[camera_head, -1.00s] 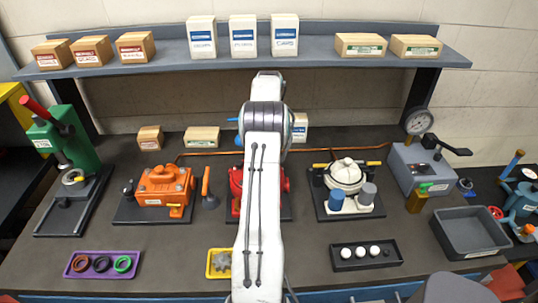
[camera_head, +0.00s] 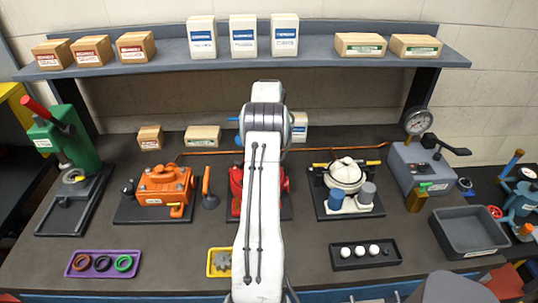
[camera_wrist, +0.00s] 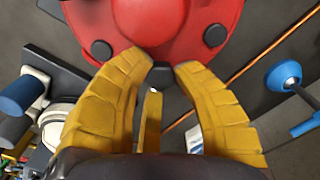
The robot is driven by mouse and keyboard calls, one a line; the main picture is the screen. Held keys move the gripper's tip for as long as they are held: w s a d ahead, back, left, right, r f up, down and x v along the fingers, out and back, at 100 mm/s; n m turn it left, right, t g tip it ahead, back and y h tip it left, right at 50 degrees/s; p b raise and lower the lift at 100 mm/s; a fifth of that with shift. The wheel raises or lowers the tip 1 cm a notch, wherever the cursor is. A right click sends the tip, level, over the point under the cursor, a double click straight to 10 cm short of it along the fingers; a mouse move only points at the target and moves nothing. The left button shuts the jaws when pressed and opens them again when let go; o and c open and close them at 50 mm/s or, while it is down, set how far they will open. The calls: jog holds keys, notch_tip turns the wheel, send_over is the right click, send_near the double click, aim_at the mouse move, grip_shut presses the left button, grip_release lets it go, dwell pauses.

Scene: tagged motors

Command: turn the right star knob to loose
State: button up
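The red motor (camera_head: 236,182) stands mid-bench, mostly hidden behind my arm in the head view. In the wrist view its red housing (camera_wrist: 155,20) fills the top, with a round dark knob-like part (camera_wrist: 101,50) at left, another (camera_wrist: 215,35) at right and a dark block (camera_wrist: 160,74) between my fingertips. I cannot tell which part is the right star knob. My gripper (camera_wrist: 163,62) has its yellow fingers apart, tips close to the red housing. I see nothing held. The head view hides my gripper behind the arm.
An orange motor (camera_head: 163,188) stands left of the red one, a white motor (camera_head: 346,175) right. A yellow tray (camera_head: 212,273) and a black tray (camera_head: 340,264) lie in front.

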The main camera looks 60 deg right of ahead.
grip_shut()
jog(key=shift+n, duration=0.4)
jog(key=n, duration=0.3)
jog(key=shift+n, duration=0.3)
jog(key=shift+f+n, duration=0.1)
jog(key=shift+n, duration=2.2)
jog(key=shift+a, duration=0.1)
jog(key=o, duration=0.6)
grip_release()
